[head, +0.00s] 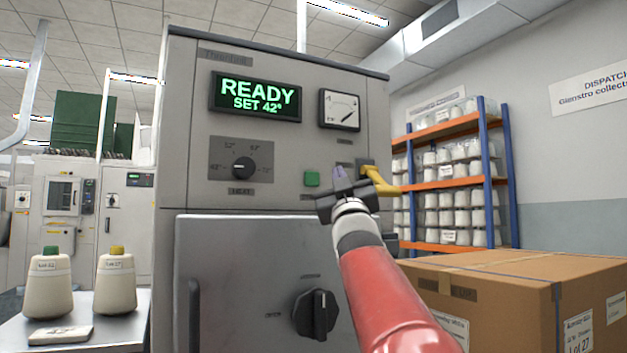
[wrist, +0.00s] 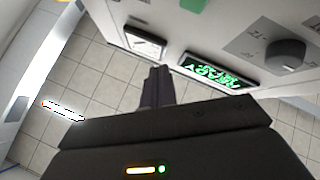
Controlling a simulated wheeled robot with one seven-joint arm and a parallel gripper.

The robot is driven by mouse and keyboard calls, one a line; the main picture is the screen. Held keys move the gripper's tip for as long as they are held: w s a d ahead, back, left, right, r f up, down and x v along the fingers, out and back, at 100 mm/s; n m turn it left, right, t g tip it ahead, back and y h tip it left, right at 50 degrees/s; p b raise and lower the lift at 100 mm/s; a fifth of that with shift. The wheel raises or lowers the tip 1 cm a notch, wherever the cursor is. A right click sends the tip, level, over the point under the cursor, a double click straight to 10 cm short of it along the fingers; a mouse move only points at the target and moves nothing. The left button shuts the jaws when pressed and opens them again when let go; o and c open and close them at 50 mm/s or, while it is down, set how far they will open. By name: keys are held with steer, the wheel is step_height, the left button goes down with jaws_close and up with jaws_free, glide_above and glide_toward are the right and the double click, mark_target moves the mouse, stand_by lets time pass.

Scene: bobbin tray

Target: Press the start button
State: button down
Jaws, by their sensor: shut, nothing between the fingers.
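In the wrist view the green button (wrist: 194,5) is cut by the top edge. My gripper (head: 340,173) is shut and empty, in front of the panel just right of the button in the head view. Its closed fingers also show in the wrist view (wrist: 157,72), with the button off to their upper right. I see no contact with the button. The lit display (head: 255,95) reads "READY SET 42°".
A yellow lever (head: 384,182) is close to the right of my gripper. A black dial (head: 243,168) and a gauge (head: 340,110) are on the panel. A black door knob (head: 315,313) is below. A cardboard box (head: 500,275) stands at right; bobbins (head: 49,285) stand on a table at left.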

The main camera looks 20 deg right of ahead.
mark_target(320, 182)
steer(key=shift+w+a+p, duration=0.15)
steer(key=shift+w+p, duration=2.45)
steer(key=shift+w, duration=1.8)
steer(key=shift+w, duration=0.4)
steer(key=shift+w+p, duration=0.4)
steer(key=shift+w, duration=0.05)
steer(key=shift+s, duration=0.1)
steer(key=shift+s+f+b, duration=0.2)
steer(key=shift+s+b, duration=0.15)
steer(key=shift+b, duration=0.2)
steer(key=shift+s+r, duration=0.1)
steer(key=shift+s, duration=0.3)
